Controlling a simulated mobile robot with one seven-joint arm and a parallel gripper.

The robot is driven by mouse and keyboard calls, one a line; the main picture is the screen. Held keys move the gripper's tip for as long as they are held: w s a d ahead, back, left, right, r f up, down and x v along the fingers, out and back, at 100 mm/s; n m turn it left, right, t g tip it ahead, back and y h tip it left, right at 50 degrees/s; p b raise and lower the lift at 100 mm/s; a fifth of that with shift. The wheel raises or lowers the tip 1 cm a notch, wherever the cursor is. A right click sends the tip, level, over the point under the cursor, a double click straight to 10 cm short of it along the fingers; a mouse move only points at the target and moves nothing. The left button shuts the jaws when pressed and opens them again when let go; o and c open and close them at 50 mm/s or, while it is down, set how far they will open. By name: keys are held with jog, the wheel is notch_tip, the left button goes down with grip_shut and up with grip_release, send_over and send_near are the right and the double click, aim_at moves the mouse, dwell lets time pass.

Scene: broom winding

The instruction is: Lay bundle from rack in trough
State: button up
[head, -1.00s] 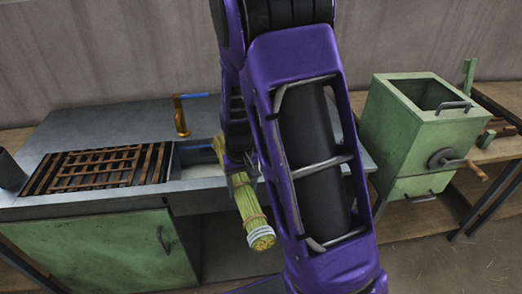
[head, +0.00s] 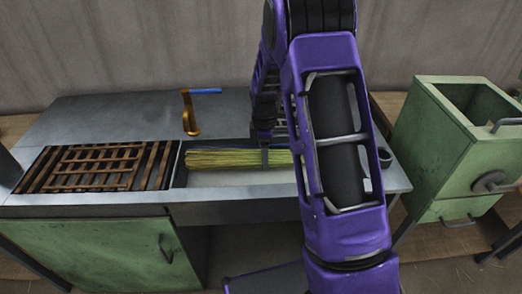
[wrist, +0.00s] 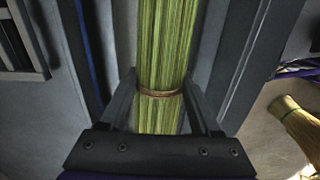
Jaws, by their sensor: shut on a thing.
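A long bundle (head: 225,158) of yellow-green stalks lies level, left to right, over the back part of the pale trough (head: 228,180) in the head view. I cannot tell whether it touches the trough floor. My gripper (head: 265,155) is shut around it. The wrist view shows the bundle (wrist: 161,45) between both fingers of my gripper (wrist: 160,108), with a brown tie around it at the jaws. My arm hides the bundle's right end in the head view. A wooden slatted rack (head: 68,173) sits in the bench left of the trough.
A green hopper with a crank (head: 450,150) stands to the right. Another bundle (wrist: 297,128) shows at the right of the wrist view. A dark cup (head: 384,158) stands by the trough's right end.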

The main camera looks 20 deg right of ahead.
jog(key=shift+w+d+f, duration=0.1)
jog(key=shift+w+f, duration=0.2)
jog(key=shift+f, duration=0.3)
jog(key=shift+s+f+b, duration=0.1)
jog(key=shift+f+b, duration=0.6)
jog(key=shift+f, duration=0.1)
jog(key=shift+f+b, duration=2.3)
jog(key=shift+f, duration=1.55)
jog(key=o, duration=1.5)
jog(key=shift+r, duration=0.1)
notch_tip(320, 180, up, 17)
jog(key=p, duration=0.2)
jog(key=shift+r+p, duration=0.15)
jog(key=shift+p, duration=0.25)
